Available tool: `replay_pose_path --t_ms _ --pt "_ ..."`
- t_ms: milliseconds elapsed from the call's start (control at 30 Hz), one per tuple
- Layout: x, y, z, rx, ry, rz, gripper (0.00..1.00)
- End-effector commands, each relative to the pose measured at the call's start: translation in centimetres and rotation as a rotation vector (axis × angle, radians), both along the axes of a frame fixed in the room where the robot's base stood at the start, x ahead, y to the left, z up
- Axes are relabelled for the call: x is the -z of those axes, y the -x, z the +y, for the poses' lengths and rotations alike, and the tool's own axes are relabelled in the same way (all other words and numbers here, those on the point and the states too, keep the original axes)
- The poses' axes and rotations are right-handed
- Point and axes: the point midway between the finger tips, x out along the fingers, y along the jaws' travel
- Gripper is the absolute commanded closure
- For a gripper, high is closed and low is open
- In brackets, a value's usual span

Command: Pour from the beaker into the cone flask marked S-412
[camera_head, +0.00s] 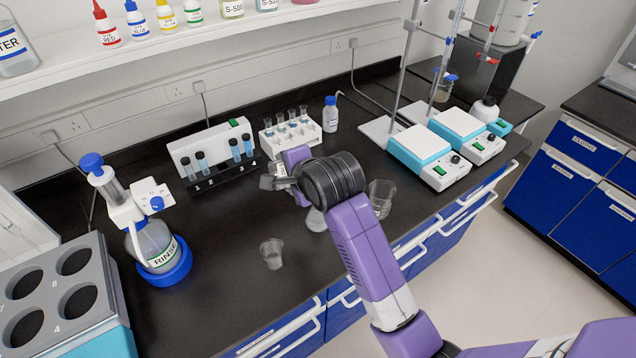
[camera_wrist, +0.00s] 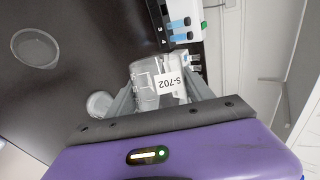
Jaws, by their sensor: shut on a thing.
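My gripper (camera_head: 280,182) is over the black bench and shut on a clear glass vessel with graduation marks, which looks like a beaker (camera_wrist: 145,72). It shows between the fingers (camera_wrist: 160,84) in the wrist view, with a white label reading S-702 upside down. In the head view it is mostly hidden by my wrist. A clear glass piece (camera_head: 315,220) stands partly behind my arm; its shape and label cannot be told. No label S-412 is readable in either view.
A glass beaker (camera_head: 382,198) stands right of my arm, and a small glass cup (camera_head: 271,253) stands near the front edge. A tube block (camera_head: 218,158), a white rack (camera_head: 291,132), a rinse bottle (camera_head: 155,246) and hotplates (camera_head: 430,150) surround the bench.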

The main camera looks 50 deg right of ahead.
Motion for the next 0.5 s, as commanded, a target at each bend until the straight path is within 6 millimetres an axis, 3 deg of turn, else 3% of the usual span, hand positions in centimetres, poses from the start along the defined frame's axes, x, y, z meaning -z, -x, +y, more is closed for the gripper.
replay_pose_path --t_ms 500 --pt "0.12 0.07 -0.10 0.001 -0.024 -0.022 1.00"
